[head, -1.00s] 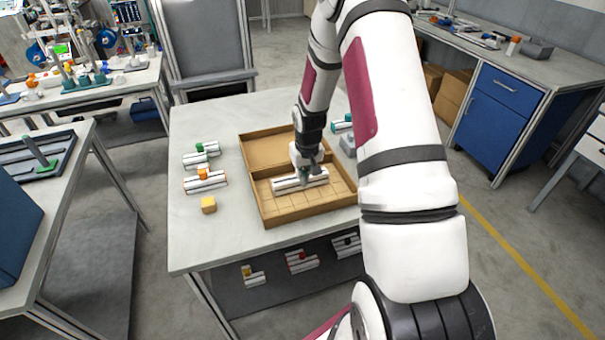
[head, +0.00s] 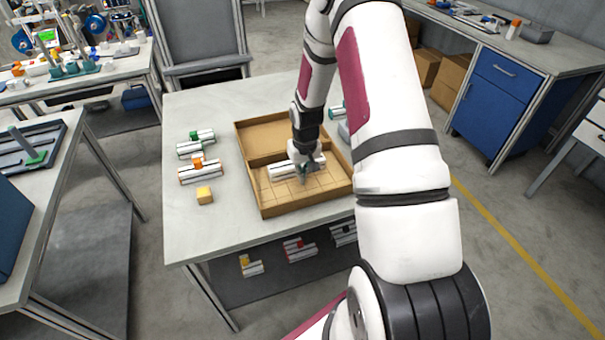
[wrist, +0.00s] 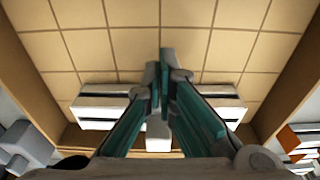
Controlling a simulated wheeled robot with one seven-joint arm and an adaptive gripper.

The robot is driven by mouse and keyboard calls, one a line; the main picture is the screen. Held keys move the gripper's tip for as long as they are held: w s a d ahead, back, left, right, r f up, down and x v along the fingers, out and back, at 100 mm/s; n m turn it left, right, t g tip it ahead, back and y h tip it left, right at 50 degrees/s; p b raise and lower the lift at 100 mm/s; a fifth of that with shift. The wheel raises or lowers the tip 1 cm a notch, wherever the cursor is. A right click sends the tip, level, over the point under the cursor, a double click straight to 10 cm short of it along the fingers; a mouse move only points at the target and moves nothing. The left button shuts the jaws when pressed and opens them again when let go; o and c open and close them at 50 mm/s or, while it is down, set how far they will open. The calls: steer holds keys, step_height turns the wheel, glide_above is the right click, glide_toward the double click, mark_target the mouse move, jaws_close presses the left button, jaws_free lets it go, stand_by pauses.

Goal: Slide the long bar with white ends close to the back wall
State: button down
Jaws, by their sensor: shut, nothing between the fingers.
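The long bar (head: 282,170) is pale with dark grooves and lies flat in the front, gridded compartment of the cardboard tray (head: 262,198). It lies along the divider (head: 262,159) that forms this compartment's back wall; any gap is too small to judge. In the wrist view the bar (wrist: 95,112) runs crosswise behind my fingers, which hide its middle. My gripper (head: 304,181) is shut and empty, pointing down over the grid floor on the front side of the bar. Its teal fingers (wrist: 160,68) also show in the wrist view.
Bars with a green block (head: 195,140) and an orange block (head: 198,168), and a yellow cube (head: 204,195), lie left of the tray. More parts lie on the shelf below. The grid floor in front of the bar is clear.

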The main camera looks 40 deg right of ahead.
stand_by(0.5)
steer(key=shift+w+d+b, duration=0.2)
steer(key=shift+w+b, duration=0.25)
steer(key=shift+w, duration=0.25)
steer(key=shift+w+d+b, duration=0.2)
steer(key=shift+w+b, duration=0.25)
steer(key=shift+w, duration=0.3)
steer(key=shift+w+d+b, duration=0.2)
steer(key=shift+w+b, duration=0.25)
steer(key=shift+w, duration=0.25)
steer(key=shift+s, duration=0.15)
steer(key=shift+s+a+p, duration=0.2)
steer(key=shift+s+p, duration=0.15)
steer(key=shift+s, duration=0.15)
steer(key=shift+s+a+p, duration=0.15)
steer(key=shift+s+p, duration=0.2)
steer(key=shift+s, duration=0.1)
steer(key=shift+r, duration=0.1)
steer(key=shift+r+p, duration=1)
steer(key=shift+r, duration=1.9)
